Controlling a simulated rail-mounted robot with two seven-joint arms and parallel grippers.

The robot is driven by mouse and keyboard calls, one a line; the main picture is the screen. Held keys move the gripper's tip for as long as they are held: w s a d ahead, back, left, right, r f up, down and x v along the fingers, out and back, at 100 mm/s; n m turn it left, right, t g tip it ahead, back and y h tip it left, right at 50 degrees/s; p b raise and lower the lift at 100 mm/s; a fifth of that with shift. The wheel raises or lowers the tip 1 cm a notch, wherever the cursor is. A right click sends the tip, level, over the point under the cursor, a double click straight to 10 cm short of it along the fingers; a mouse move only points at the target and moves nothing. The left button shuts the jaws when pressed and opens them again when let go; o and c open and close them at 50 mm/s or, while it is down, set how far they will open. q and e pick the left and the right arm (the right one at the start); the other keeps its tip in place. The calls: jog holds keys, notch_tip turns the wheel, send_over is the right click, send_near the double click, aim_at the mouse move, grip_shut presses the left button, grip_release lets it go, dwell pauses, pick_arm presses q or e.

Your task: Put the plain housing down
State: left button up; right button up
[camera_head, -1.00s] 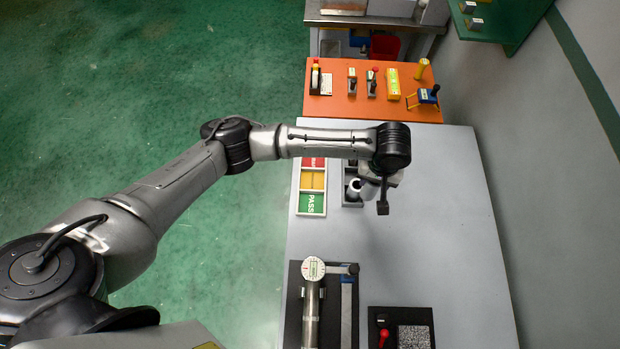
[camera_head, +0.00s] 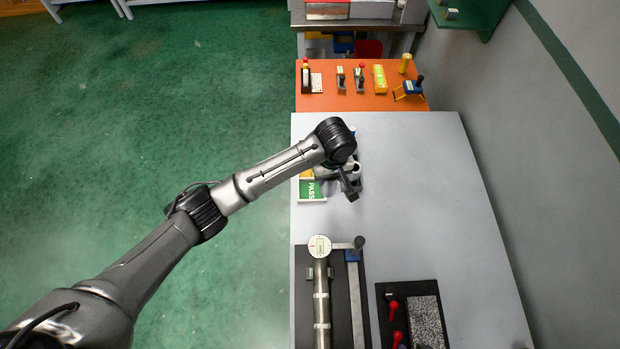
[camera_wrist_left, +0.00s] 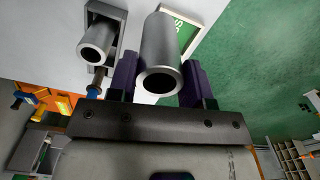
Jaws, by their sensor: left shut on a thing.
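My left gripper (camera_head: 346,184) is over the grey table, just right of the green PASS field (camera_head: 311,189). In the left wrist view its two purple fingers (camera_wrist_left: 160,82) are shut on a smooth grey metal cylinder, the plain housing (camera_wrist_left: 159,48). The housing's open round end faces the camera. A second grey cylinder (camera_wrist_left: 98,40) sits in a grey holder beside it. In the head view my wrist partly hides the tray and the holder. I cannot tell whether the held housing touches anything beneath. My right gripper is not in view.
A pipe on a black base (camera_head: 320,295) and a black board with red-handled parts (camera_head: 397,310) lie at the near end. An orange surface (camera_head: 340,98) with several small tools is at the far end. The table's right side is clear.

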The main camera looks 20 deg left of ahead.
pick_arm(q)
jog(key=shift+w+a+f, duration=0.3)
jog(key=shift+a+f, duration=0.7)
jog(key=shift+f, duration=0.3)
jog(key=shift+w+a+f, duration=0.25)
jog(key=shift+a+f, duration=0.7)
jog(key=shift+f, duration=0.35)
jog(key=shift+w+a+f, duration=0.3)
jog(key=shift+a+f, duration=0.7)
jog(key=shift+f, duration=0.3)
jog(key=shift+f, duration=0.1)
jog(key=o, duration=1.1)
notch_tip(320, 180, up, 12)
jog(key=shift+p, duration=0.3)
